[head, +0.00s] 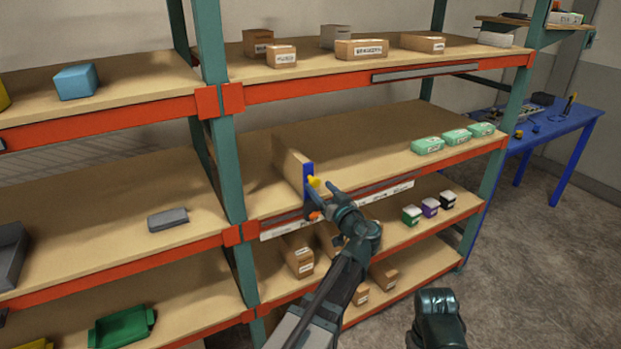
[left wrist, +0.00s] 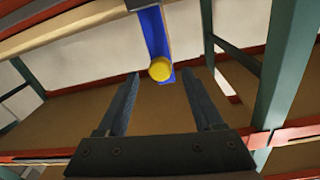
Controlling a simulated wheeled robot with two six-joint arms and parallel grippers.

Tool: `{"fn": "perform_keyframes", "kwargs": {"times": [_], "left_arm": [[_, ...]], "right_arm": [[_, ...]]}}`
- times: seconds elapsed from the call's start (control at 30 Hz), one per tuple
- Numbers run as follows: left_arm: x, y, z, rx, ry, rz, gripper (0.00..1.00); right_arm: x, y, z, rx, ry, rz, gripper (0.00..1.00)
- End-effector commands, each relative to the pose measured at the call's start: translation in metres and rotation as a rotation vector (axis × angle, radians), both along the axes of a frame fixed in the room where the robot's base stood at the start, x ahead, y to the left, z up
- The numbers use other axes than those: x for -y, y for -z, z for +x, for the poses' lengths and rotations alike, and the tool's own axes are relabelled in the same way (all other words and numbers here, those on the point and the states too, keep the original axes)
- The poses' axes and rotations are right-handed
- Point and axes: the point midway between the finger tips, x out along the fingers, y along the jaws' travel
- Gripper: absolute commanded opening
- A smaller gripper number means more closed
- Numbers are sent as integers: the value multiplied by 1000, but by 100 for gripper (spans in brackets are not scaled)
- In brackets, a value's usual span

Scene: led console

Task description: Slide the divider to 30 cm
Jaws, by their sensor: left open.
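The divider (head: 289,163) is a light wooden panel standing upright on the middle shelf near the left post. Its front edge is blue (head: 308,177) and carries a yellow knob (head: 314,182). My left gripper (head: 320,198) is at the divider's front, close to the knob. In the left wrist view, my left gripper (left wrist: 161,80) is open, with the yellow knob (left wrist: 160,69) between and just beyond its fingertips. I cannot tell whether a finger touches the knob. A white scale strip (head: 280,229) runs along the shelf's front beam, partly hidden by my left arm; its marks are unreadable.
Green boxes (head: 428,146) stand at the right end of the middle shelf. The shelf between them and the divider is clear. The upper shelf holds cardboard boxes (head: 361,49). A teal post (head: 226,165) stands left of the divider. A blue table (head: 560,125) is at the right.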

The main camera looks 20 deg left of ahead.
Motion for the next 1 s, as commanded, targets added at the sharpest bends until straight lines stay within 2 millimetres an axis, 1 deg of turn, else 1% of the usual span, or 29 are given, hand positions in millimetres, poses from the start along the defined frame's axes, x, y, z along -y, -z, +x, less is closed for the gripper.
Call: {"fn": "perform_keyframes", "kwargs": {"times": [0.03, 0.2, 0.4, 0.6, 0.83, 0.87, 1.0], "left_arm": [[-9, 0, 10, 0, -3, 0, 68], [-32, 0, 28, 0, -2, -1, 68], [-48, 0, 41, -1, -1, -1, 68], [-53, 0, 45, -1, 0, -1, 68], [-53, 0, 45, -1, 0, -1, 68], [-53, 0, 45, -1, 0, -1, 64], [-53, 0, 45, -1, 0, -1, 39]], "right_arm": [[0, 0, 0, 0, 0, 0, 50], [0, 0, 0, 0, 0, 0, 50], [0, 0, 0, 0, 0, 0, 50], [0, 0, 0, 0, 0, 0, 50], [0, 0, 0, 0, 0, 0, 50], [0, 0, 0, 0, 0, 0, 50], [0, 0, 0, 0, 0, 0, 50]]}}
